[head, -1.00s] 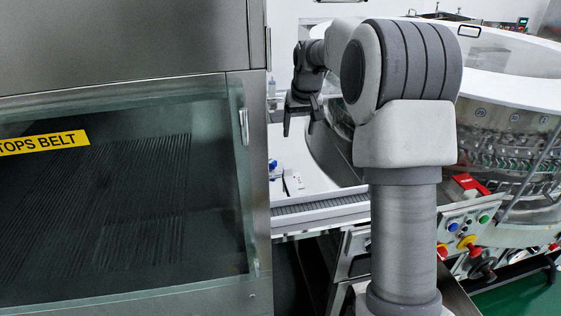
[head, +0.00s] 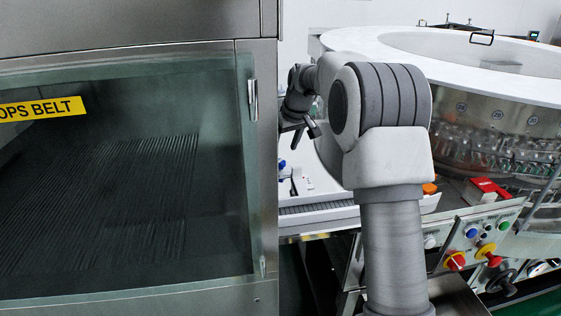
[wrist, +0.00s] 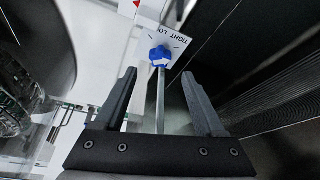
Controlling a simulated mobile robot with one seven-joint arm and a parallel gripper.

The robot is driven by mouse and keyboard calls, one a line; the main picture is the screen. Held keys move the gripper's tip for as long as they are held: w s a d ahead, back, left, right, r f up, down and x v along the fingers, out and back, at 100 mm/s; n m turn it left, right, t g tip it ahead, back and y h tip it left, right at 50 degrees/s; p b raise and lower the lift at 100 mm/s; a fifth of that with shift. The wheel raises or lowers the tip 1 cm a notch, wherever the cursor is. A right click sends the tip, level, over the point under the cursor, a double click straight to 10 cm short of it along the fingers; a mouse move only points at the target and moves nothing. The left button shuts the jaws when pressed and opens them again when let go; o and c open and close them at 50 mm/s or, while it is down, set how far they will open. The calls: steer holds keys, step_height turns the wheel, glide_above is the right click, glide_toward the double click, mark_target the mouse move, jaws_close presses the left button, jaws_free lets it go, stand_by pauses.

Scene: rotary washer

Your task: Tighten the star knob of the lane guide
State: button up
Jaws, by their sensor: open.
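The blue star knob (wrist: 160,55) shows in the wrist view at the top centre, in front of a white plate (wrist: 172,40) lettered "TIGHT" and "LO…". A thin grey rod (wrist: 161,98) runs from the knob down the picture between my fingers. My gripper (wrist: 158,73) is open, one finger on each side of the rod, with the knob just past the fingertips and nothing held. In the head view my gripper (head: 303,134) is small and hangs above the blue knob (head: 282,164). The guide is partly hidden in that view.
A steel cabinet with a glass window (head: 130,190) stands close on the left. The round washer (head: 490,140) with bottles fills the right. A grey conveyor belt (head: 318,208) runs below the guide. A control panel (head: 480,240) with coloured buttons is at the lower right.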

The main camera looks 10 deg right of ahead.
mark_target(280, 161)
steer(key=x, duration=0.6)
steer(key=shift+b, duration=0.3)
steer(key=shift+r, duration=0.1)
jaws_close()
